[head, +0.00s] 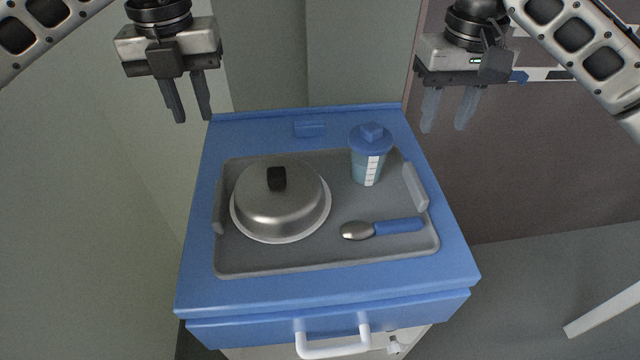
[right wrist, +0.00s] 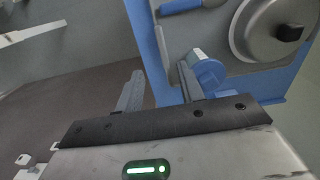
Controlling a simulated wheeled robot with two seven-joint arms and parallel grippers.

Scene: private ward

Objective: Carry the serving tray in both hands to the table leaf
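The grey serving tray (head: 290,262) lies flat on top of a blue bedside cabinet. It has a raised grip at its left end (head: 219,208) and one at its right end (head: 415,187). On it are a plate with a domed metal cover (head: 285,205), a blue-lidded cup (head: 368,165) and a blue-handled spoon (head: 385,228). My left gripper (head: 192,120) is open and empty, up beyond the cabinet's back left corner. My right gripper (head: 450,128) is open and empty, up beyond the back right corner. In the right wrist view its fingers (right wrist: 158,85) are apart, touching nothing.
The blue cabinet (head: 320,290) has a front drawer with a white handle (head: 333,345). A wall stands close behind it and at its left. Open floor shows at the right, with a white bar (head: 603,310) at the lower right edge.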

